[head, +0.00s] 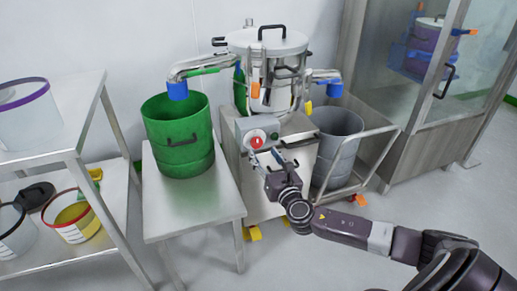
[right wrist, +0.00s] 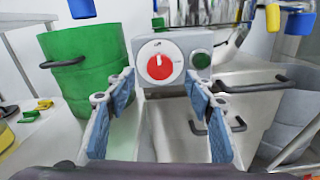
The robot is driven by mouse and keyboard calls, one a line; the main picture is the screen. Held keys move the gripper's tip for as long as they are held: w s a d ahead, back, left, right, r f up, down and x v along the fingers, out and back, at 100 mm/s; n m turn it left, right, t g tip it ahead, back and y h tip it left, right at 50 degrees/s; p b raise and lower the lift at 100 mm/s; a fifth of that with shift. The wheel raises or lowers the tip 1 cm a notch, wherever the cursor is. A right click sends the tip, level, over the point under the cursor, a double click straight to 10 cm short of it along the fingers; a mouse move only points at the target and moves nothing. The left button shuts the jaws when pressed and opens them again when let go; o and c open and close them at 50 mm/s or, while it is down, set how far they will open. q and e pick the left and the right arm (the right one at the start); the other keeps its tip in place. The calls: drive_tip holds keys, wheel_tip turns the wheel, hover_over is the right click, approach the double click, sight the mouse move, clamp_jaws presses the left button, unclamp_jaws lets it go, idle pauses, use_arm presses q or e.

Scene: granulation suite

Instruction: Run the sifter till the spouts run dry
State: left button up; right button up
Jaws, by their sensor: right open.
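The sifter (head: 268,62) is a lidded steel drum with a spout on each side, each ending in a blue sleeve. The left spout (head: 178,88) hangs over a green drum (head: 178,140) on a steel table. The right spout (head: 333,88) hangs over a grey drum (head: 338,135). The control box (right wrist: 172,45) carries a red knob (right wrist: 159,62) with a white pointer standing about upright, and a green button (right wrist: 201,60). My right gripper (head: 264,158) is open and empty in front of the box, its blue-padded fingers either side of the knob's line, apart from it. My left gripper is out of view.
A steel shelf (head: 85,100) with tubs stands at the left. A cart rail (head: 370,130) stands around the grey drum. A glazed cabinet (head: 420,70) is at the right. The small table's front (head: 195,205) is bare.

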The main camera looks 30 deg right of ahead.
sight(257, 144)
drive_tip(key=shift+b+x, duration=0.45)
drive_tip(key=shift+x, duration=2.35)
drive_tip(key=shift+d, duration=0.1)
drive_tip(key=c, duration=1.2)
drive_tip(key=shift+o, duration=0.2)
